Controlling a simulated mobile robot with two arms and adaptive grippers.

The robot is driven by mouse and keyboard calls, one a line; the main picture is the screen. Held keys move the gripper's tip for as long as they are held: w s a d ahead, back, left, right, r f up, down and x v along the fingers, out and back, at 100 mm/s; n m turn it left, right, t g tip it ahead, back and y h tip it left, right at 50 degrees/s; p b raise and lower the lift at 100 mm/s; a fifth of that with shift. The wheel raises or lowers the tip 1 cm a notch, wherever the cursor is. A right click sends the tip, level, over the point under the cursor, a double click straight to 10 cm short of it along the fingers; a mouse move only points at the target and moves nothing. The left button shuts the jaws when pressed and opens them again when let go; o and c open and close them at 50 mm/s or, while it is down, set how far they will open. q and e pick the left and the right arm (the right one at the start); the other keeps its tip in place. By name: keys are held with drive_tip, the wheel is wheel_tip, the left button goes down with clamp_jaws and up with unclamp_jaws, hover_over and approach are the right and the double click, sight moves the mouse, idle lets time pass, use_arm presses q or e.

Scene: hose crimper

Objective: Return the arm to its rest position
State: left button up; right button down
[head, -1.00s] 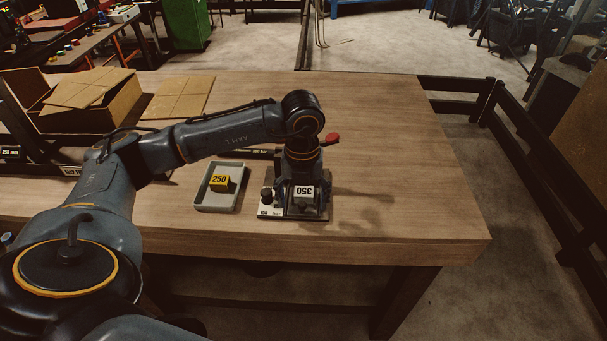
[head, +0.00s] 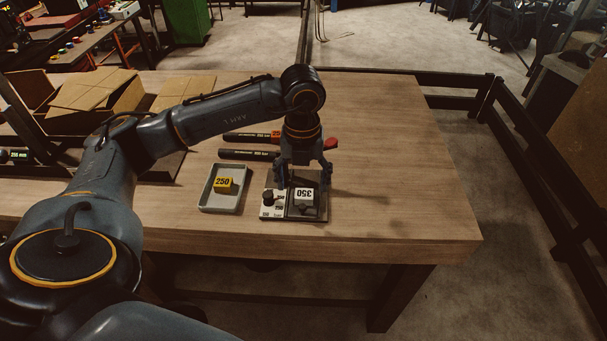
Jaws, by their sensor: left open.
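My left arm comes in from the left and reaches across the wooden table. Its gripper (head: 304,182) points down, open, above the crimper base (head: 291,212). A block marked 350 (head: 304,194) sits on the right part of that base, below the gripper and in front of it. A black knob (head: 268,198) stands on the left part of the base. The gripper appears empty and raised off the block. My right gripper is not in view.
A grey tray (head: 221,206) with a yellow 250 block (head: 224,184) lies left of the base. Two dark hoses (head: 248,154) lie behind. A red-ended handle (head: 331,143) shows beside the gripper. A cardboard box (head: 95,95) stands back left. The table's right side is clear.

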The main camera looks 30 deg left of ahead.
use_arm(q)
drive_tip(key=shift+r, duration=0.7)
